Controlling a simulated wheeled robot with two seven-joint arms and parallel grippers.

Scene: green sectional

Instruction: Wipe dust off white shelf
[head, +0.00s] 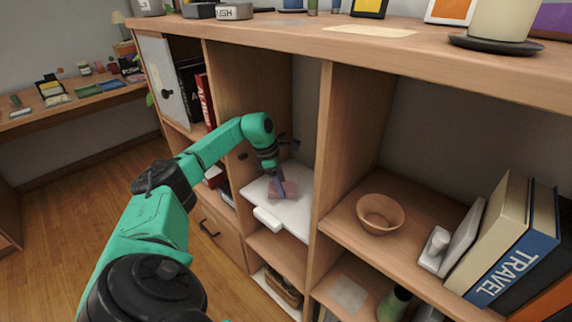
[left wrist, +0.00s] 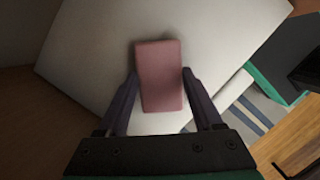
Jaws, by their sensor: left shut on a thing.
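The white shelf (head: 299,211) is a pale board in the middle bay of the wooden bookcase. It also fills much of the left wrist view (left wrist: 85,45). My left gripper (head: 280,187) reaches down over the board and is shut on a dusty-pink block-like pad (left wrist: 160,75), which also shows in the head view (head: 290,189). The pad is at the board's surface; whether it presses on it I cannot tell. A small white bar (head: 267,218) lies at the board's front edge. No dust is clear to see. My right gripper is not in view.
Upright bay walls stand close on both sides of my left arm. A wooden bowl (head: 380,213) and leaning books (head: 497,235) stand in the right bay. Red and black books (head: 205,100) stand at left. The bookcase top (head: 290,38) overhangs the bay.

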